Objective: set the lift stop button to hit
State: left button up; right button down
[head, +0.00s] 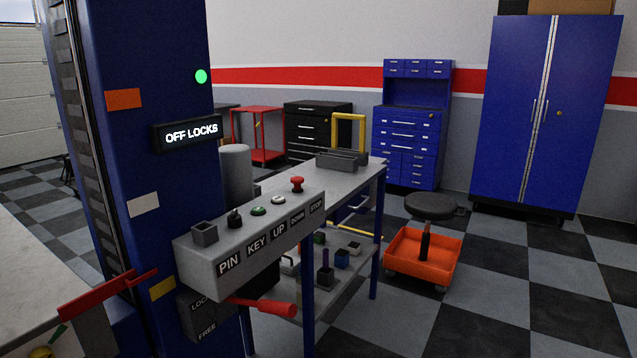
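The lift stop button is a red mushroom-head button (297,184) at the far right end of a grey control box (240,255), near the label STOP. Its head stands above the box top on a visible stem. To its left on the same top are a white button (278,200), a green button (258,211), a black key switch (235,218) and a small grey square socket (204,232). The front labels read PIN, KEY, UP, DOWN, STOP. Nothing touches the stop button. Neither of my grippers shows in the head view.
A blue lift column (150,60) carries a lit OFF LOCKS sign (186,133) and a green light (201,76). A red-handled lever (265,307) sticks out below the box. A workbench (345,178) stands behind, with an orange cart (400,250) to the right. Checkered floor is open at right.

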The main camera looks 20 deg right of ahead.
aim_at(297, 180)
jog(key=z, duration=0.55)
jog(key=i, duration=1.35)
jog(key=u, duration=0.55)
